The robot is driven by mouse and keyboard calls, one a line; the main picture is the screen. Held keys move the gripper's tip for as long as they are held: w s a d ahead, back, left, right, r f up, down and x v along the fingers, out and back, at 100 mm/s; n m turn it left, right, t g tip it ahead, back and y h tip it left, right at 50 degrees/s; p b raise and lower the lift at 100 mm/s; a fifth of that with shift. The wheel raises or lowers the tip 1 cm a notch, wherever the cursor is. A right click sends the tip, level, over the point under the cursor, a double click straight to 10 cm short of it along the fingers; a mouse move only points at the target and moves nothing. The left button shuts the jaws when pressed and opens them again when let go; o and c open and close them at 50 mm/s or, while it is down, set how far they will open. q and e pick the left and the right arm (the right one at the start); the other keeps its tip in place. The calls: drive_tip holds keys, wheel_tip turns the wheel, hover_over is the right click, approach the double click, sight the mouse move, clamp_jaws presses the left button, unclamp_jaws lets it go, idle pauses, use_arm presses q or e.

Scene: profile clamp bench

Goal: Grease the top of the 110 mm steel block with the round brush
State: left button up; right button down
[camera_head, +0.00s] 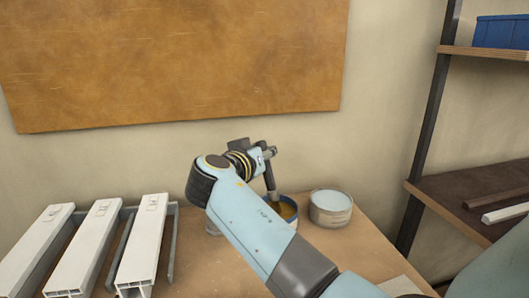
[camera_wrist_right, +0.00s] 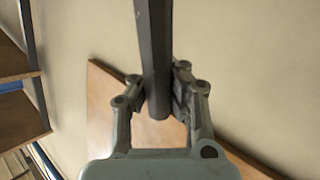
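My right gripper (camera_head: 266,156) is above the bench, its fingers partly hidden by my wrist. A dark grey rod, which looks like the round brush's handle (camera_head: 271,184), runs down from it into a blue-rimmed pot (camera_head: 291,216) with yellow-brown grease inside. The brush head is hidden. In the right wrist view the gripper fingers (camera_wrist_right: 158,92) close on both sides of the dark handle (camera_wrist_right: 154,50). I cannot make out the 110 mm steel block in either view. My left gripper is not in view.
An open round tin (camera_head: 331,209) stands right of the pot. A small grey object (camera_head: 211,229) is partly hidden behind my arm. White profiles (camera_head: 145,240) lie on the left of the wooden bench (camera_head: 190,262). A shelf unit (camera_head: 428,130) with a blue bin (camera_head: 500,31) stands right.

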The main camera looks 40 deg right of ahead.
drive_tip(key=shift+f, duration=0.2)
wheel_tip(320, 180, up, 7)
drive_tip(key=p, duration=0.4)
drive_tip(key=shift+r, duration=0.1)
idle(0.3)
idle(0.7)
